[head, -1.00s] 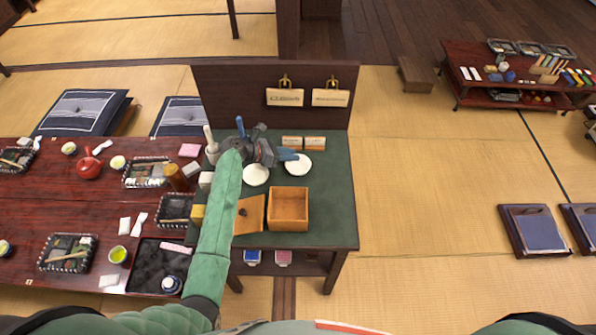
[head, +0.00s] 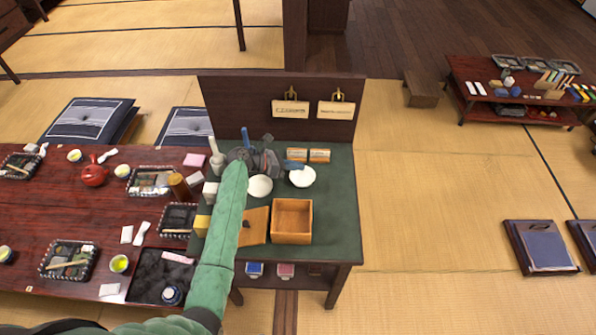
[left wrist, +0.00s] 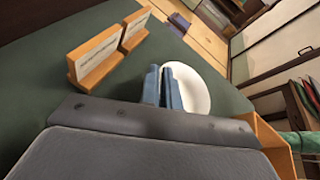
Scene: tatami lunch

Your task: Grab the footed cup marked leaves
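I cannot make out a footed cup marked leaves. Two white round dishes stand on the green-topped stand, a left one (head: 260,187) and a right one (head: 302,177); no leaf mark is legible on them. My left gripper (head: 294,165) is just above and beside the right dish, partly overlapping it in the head view. In the left wrist view its blue fingers (left wrist: 163,88) are together with nothing seen between them, in front of a white dish (left wrist: 190,88). My left arm hides part of the stand's left side. My right gripper is out of view.
Two small wooden sign cards (head: 307,155) stand behind the dishes, their writing unreadable. An open wooden box (head: 292,221) is in front. White containers (head: 211,192) line the stand's left side. The stand's right side (head: 338,215) is clear. A red table (head: 60,215) holds trays and tea cups.

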